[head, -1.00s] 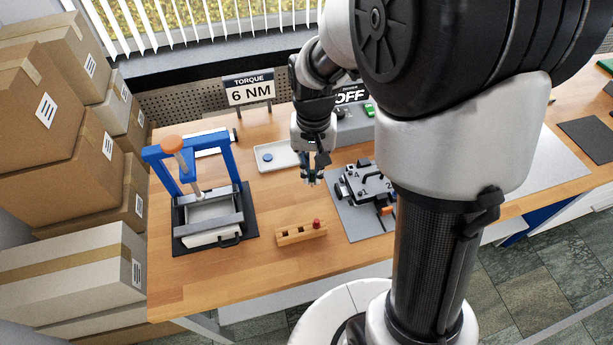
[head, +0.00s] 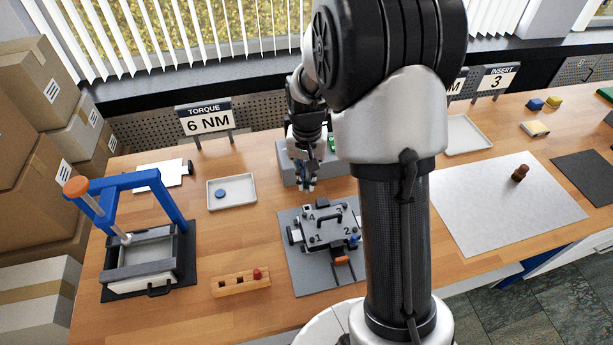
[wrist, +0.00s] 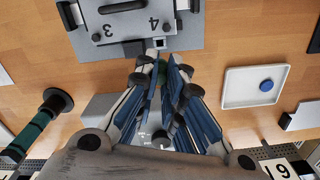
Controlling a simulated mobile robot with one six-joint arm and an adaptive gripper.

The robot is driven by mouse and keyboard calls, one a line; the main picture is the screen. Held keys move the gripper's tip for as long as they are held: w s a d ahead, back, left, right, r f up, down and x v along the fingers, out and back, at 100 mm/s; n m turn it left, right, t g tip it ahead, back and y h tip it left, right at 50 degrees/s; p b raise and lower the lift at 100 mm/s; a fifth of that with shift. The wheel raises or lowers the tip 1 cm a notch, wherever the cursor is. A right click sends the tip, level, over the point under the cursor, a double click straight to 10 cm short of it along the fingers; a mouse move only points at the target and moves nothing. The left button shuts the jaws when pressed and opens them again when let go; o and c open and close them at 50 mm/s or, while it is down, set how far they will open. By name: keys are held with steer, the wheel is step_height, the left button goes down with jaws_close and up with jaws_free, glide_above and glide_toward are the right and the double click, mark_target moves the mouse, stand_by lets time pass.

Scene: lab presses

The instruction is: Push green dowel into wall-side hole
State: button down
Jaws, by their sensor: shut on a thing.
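The grey metal fixture (head: 333,224) with numbers 1 to 4 and a black handle lies on a grey mat. My gripper (head: 307,187) points down by the fixture's wall-side edge, near number 4. In the wrist view my gripper (wrist: 160,75) is shut on the green dowel (wrist: 162,68), which is mostly hidden between the blue-grey fingers. A small square block with a dark hole (wrist: 158,43) at the fixture's edge lies just beyond the fingertips. The dowel looks apart from this hole, but its height is unclear. A blue peg (head: 354,239) shows near number 2.
A wooden rack (head: 228,286) holds a red peg (head: 257,273). A blue-framed press (head: 150,262) stands left. A white tray (head: 232,202) holds a blue disc. A grey box (head: 294,168) stands behind my gripper. My arm hides part of the table.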

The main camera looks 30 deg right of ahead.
mark_target(307, 185)
steer(key=shift+f+b, duration=1.85)
steer(key=shift+f, duration=1.05)
steer(key=shift+f+b, duration=1.05)
steer(key=shift+f, duration=1.05)
steer(key=c, duration=1.6)
jaws_free()
steer(key=shift+r, duration=0.1)
step_height(307, 185, up, 11)
steer(key=shift+f, duration=0.1)
steer(key=shift+r, duration=0.6)
